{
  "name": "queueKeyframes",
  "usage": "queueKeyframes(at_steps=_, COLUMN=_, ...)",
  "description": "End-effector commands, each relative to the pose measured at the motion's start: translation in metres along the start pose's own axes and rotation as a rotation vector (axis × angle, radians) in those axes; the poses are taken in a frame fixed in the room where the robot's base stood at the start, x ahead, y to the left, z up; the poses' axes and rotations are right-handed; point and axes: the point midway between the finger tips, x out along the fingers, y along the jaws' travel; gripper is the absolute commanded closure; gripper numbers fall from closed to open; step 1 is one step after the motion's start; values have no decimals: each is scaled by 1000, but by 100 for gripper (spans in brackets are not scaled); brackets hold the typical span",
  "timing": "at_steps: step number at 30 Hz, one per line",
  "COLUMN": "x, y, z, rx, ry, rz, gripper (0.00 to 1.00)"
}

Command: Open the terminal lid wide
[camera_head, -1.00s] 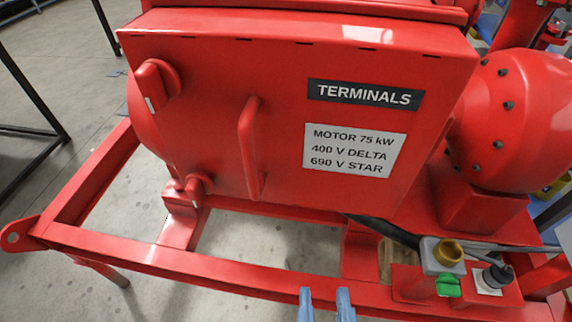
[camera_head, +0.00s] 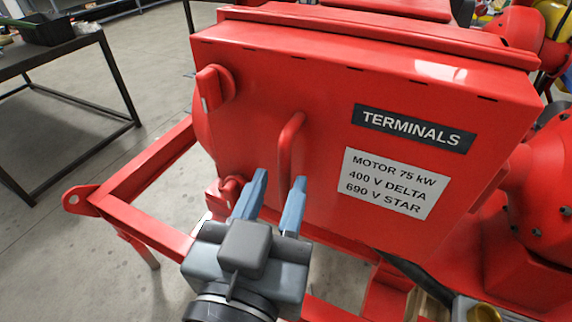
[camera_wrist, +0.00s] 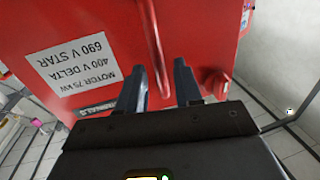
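The red terminal lid (camera_head: 330,85) is shut on its box in the head view, with a TERMINALS label and a motor plate. Its red bar handle (camera_head: 288,146) stands upright left of the labels. Two red latch knobs, an upper one (camera_head: 213,88) and a lower one (camera_head: 230,189), are at the lid's left edge. My gripper (camera_head: 272,190) is open with blue fingers pointing at the lower end of the handle. In the wrist view the handle (camera_wrist: 157,45) lies ahead between the two fingers (camera_wrist: 165,82). I cannot tell whether the fingertips touch anything.
A red skid frame (camera_head: 140,228) runs below and left of the box. A dark table (camera_head: 75,55) with a tray stands at the far left. A red rounded housing (camera_head: 545,190) is close on the right. The floor left of the frame is clear.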

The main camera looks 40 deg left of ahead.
Motion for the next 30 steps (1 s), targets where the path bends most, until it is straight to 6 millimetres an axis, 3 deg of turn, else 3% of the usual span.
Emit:
queueKeyframes(at_steps=7, x=29, y=1, z=-1, rx=-1, ry=-1, rz=1, gripper=65)
queueKeyframes(at_steps=18, x=34, y=1, z=0, rx=1, ry=-1, rz=0, gripper=66)
queueKeyframes(at_steps=28, x=34, y=0, z=0, rx=1, ry=-1, rz=0, gripper=98)
queueKeyframes(at_steps=30, x=34, y=0, z=0, rx=1, ry=-1, rz=0, gripper=100)
